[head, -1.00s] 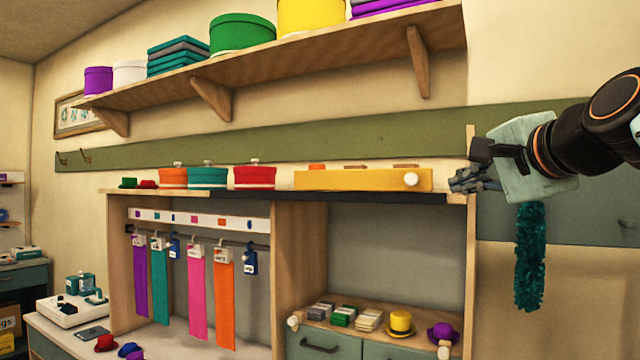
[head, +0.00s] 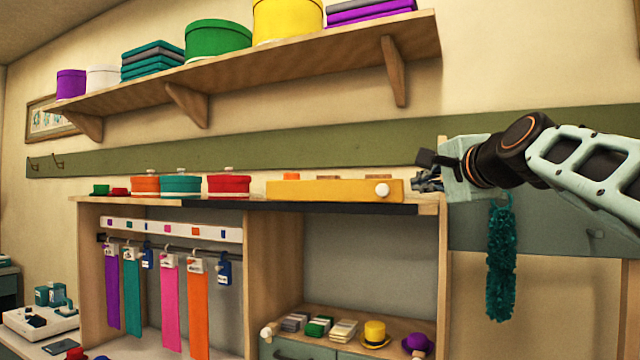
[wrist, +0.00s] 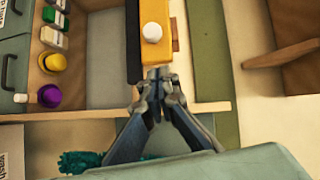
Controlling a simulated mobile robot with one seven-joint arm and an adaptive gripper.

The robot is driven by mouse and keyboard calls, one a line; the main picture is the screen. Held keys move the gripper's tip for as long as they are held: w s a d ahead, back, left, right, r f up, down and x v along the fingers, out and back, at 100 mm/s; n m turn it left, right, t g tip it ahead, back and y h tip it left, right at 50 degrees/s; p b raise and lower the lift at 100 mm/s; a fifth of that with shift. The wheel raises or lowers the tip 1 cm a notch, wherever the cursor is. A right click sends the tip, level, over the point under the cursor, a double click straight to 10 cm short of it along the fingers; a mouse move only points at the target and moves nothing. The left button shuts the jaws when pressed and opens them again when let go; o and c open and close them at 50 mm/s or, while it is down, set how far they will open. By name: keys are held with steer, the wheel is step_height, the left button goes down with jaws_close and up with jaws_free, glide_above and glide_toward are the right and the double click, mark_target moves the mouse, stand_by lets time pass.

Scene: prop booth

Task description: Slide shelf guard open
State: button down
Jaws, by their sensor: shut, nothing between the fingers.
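The shelf guard looks to be the long yellow bar (head: 335,190) with a round white knob (head: 382,190) near its right end. It stands along the front of the cabinet's top shelf, at the right. In the wrist view the yellow bar (wrist: 155,12) and its white knob (wrist: 152,33) are straight ahead of my gripper (wrist: 158,74). My gripper (head: 418,180) is shut and empty, just right of the bar's right end in the head view. A small gap shows between fingertips and knob; whether the fingertips touch the bar's end is unclear.
Red (head: 229,185), teal (head: 181,184) and orange lidded boxes stand left of the bar. A wooden side post (head: 441,235) is close below my gripper. A teal feathery strip (head: 501,265) hangs below my arm. A long shelf (head: 270,90) overhangs above.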

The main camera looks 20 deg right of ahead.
mark_target(398, 187)
steer(key=shift+w+a+f+p, duration=0.15)
steer(key=shift+w+a, duration=0.1)
steer(key=shift+w, duration=0.65)
steer(key=shift+w+a+f+p, duration=0.1)
steer(key=shift+w+a+p, duration=0.15)
steer(key=shift+w, duration=0.6)
steer(key=shift+w+a+f+p, duration=0.15)
steer(key=shift+w+a, duration=0.1)
steer(key=shift+w, duration=0.65)
